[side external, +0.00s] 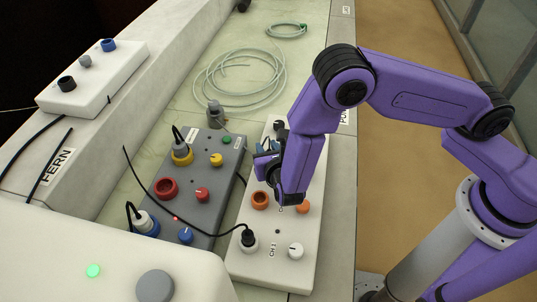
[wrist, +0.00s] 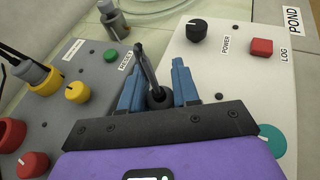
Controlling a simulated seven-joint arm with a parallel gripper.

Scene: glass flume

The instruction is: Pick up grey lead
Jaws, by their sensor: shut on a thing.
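The grey lead's dark plug (wrist: 158,98) sits between the two blue fingers of my gripper (wrist: 159,85) in the wrist view, with a stalk rising from its top. My gripper is shut on it. A grey cylinder (wrist: 114,20) stands just beyond, and it also shows in the side external view (side external: 214,115); a thin line seems to run from it towards the plug. In the side external view my gripper (side external: 267,147) is over the upper part of the white panel (side external: 310,225), and the plug is mostly hidden. I cannot tell whether the plug is seated or lifted.
The grey panel (side external: 205,150) beside it carries yellow, red and blue knobs and plugs. A black cable loops to a plug (side external: 249,238) on the white panel. Coiled tubing (side external: 240,80) lies behind. A white box (side external: 93,80) stands on the left ledge.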

